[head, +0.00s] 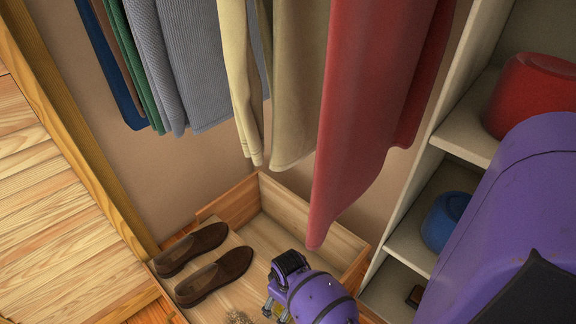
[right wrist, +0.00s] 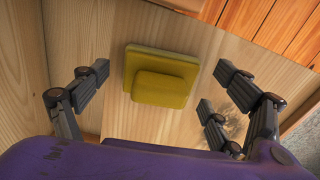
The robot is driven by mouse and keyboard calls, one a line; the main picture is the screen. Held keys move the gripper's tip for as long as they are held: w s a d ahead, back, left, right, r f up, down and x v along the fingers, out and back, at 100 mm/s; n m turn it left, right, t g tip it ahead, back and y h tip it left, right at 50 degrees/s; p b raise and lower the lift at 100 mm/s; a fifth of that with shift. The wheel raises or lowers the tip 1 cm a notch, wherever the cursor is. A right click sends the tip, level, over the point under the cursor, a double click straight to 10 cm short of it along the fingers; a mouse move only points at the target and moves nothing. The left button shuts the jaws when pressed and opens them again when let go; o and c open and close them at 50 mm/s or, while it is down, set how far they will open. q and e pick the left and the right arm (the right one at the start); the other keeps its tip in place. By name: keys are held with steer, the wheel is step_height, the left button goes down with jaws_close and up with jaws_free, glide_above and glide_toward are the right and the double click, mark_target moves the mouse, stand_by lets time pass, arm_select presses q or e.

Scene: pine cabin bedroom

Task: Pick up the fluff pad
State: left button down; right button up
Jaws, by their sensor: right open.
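The fluff pad (right wrist: 160,80) appears to be the yellow-green square pad with a raised block on top, lying flat on a pale wooden surface in the right wrist view. My right gripper (right wrist: 162,84) is open, its dark fingers to the left and right of the pad, with visible gaps on both sides. In the head view, my right gripper (head: 275,303) reaches down into the wooden drawer (head: 285,215) and mostly hides the pad. My left gripper is not in view.
Brown shoes (head: 213,278) lie in the drawer, left of my right gripper. A tangled brownish clump (head: 238,318) lies close by, also near the right fingers in the right wrist view (right wrist: 232,130). Clothes (head: 370,100) hang above. Shelves (head: 410,240) stand at right.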

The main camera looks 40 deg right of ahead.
steer(key=c, duration=1)
steer(key=shift+c, duration=1.2)
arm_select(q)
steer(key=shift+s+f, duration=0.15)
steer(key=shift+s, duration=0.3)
arm_select(e)
steer(key=shift+r, duration=0.1)
